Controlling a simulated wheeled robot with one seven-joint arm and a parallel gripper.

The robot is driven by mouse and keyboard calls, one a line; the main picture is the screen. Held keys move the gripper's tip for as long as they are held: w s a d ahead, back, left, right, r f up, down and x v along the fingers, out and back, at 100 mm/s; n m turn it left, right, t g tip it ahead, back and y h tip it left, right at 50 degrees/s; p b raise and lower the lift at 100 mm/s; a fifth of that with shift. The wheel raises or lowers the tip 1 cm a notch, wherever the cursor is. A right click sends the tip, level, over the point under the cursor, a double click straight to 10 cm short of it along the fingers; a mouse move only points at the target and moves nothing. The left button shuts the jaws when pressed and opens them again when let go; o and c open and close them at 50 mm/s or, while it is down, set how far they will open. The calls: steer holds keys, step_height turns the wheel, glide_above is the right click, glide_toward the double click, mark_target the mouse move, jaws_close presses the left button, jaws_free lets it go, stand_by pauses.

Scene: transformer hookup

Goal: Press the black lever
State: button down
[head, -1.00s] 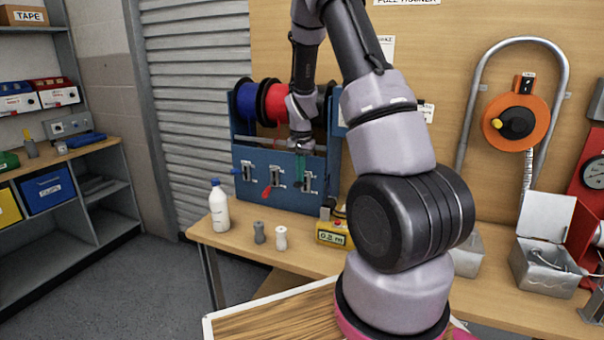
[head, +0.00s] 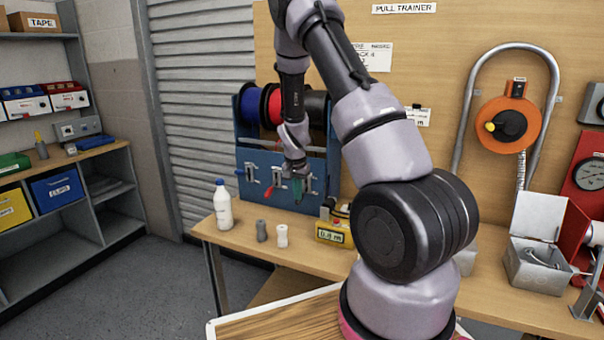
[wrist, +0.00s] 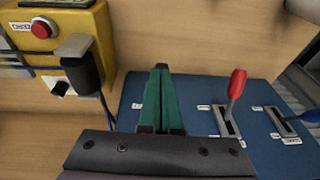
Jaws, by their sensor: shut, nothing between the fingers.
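My gripper (head: 298,194) is shut, its green fingers pressed together, in front of the right lever slot on the blue panel of the reel stand. In the wrist view my gripper (wrist: 162,68) shows two green fingers side by side with nothing between them. The black lever cannot be made out; the fingers cover the right lever's place, so I cannot tell whether they touch it. The red lever (wrist: 236,86) stands in the middle slot, and the blue lever (wrist: 307,118) is farther along the same panel.
The stand carries a blue reel (head: 249,103), a red one and a black one (head: 315,108). A yellow meter box (head: 332,234) stands close by on the bench. A white bottle (head: 222,204) and two small posts stand at the bench's left. An open metal box (head: 535,262) is at right.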

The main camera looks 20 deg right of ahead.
steer(key=shift+f, duration=0.35)
steer(key=shift+s+f, duration=0.15)
stand_by(0.4)
